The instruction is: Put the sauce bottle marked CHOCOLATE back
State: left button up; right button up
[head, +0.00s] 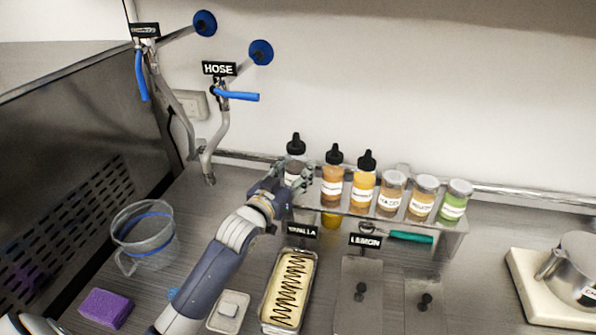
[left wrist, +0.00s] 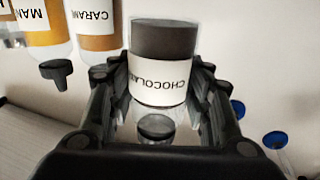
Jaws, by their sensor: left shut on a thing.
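The dark brown sauce bottle marked CHOCOLATE (left wrist: 160,78) is between the fingers of my left gripper (left wrist: 160,95), which is shut on it. In the head view the bottle (head: 296,146) is upright with its black cap up, at the left end of the raised shelf (head: 398,226). My left gripper (head: 297,178) hides its lower part there, so I cannot tell whether its base touches the shelf. A caramel-coloured bottle (head: 332,172) stands just to its right, apart from it. My right gripper is not in view.
A yellow bottle (head: 364,180) and several lidded jars (head: 423,199) fill the shelf to the right. Below are a tub of striped ice cream (head: 288,291), a clear jug (head: 143,236) and a purple sponge (head: 106,308). Hose taps (head: 218,69) rise at the left.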

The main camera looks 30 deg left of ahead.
aim_at(298, 176)
pick_arm(q)
jog(key=w, duration=0.1)
jog(key=w+a, duration=0.1)
jog(key=shift+w, duration=0.4)
jog(key=shift+f+p, duration=0.2)
jog(key=shift+p, duration=0.1)
notch_tip(298, 176, down, 3)
jog(key=shift+r+p, duration=0.1)
jog(key=shift+p, duration=0.45)
jog(key=shift+f, duration=0.25)
jog(key=shift+f, duration=0.2)
jog(key=o, duration=1.1)
